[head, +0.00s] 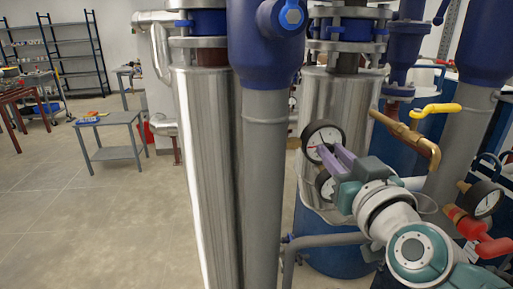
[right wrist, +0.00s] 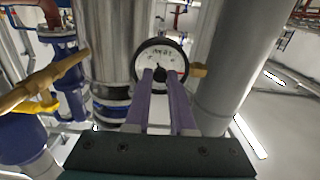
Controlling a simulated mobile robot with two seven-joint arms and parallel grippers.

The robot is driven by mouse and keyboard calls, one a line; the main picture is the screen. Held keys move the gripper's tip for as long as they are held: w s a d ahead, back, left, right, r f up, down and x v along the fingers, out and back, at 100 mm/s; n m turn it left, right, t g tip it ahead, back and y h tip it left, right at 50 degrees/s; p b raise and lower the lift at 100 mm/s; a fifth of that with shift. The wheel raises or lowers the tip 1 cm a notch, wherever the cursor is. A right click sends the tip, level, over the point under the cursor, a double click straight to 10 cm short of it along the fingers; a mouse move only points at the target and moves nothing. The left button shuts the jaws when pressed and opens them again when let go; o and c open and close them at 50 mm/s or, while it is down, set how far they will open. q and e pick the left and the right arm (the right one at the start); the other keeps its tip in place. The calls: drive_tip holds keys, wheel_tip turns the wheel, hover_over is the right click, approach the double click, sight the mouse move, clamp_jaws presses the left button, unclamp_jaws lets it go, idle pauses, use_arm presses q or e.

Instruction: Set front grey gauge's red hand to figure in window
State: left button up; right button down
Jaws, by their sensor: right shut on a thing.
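A round gauge with a white face and dark rim (head: 322,136) is on the pipework right of the grey pipe in the head view. It fills the upper middle of the right wrist view (right wrist: 159,56). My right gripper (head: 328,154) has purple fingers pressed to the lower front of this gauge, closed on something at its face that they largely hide. A bit of red shows by the right fingertip in the wrist view. The dial marks and any window figure are too small to read. My left gripper is not in view.
A second gauge (head: 325,184) sits just below, partly behind my fingers. A third gauge (head: 486,200) is at the right by a red valve handle (head: 480,232). A yellow-handled brass valve (head: 410,126) stands close to my right arm. Open floor lies left.

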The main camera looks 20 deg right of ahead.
drive_tip(key=shift+m, duration=0.3)
drive_tip(key=m, duration=0.5)
drive_tip(key=shift+m, duration=0.3)
drive_tip(key=m, duration=0.4)
drive_tip(key=shift+m, duration=1.2)
drive_tip(key=c, duration=0.8)
unclamp_jaws()
drive_tip(key=shift+o, duration=0.2)
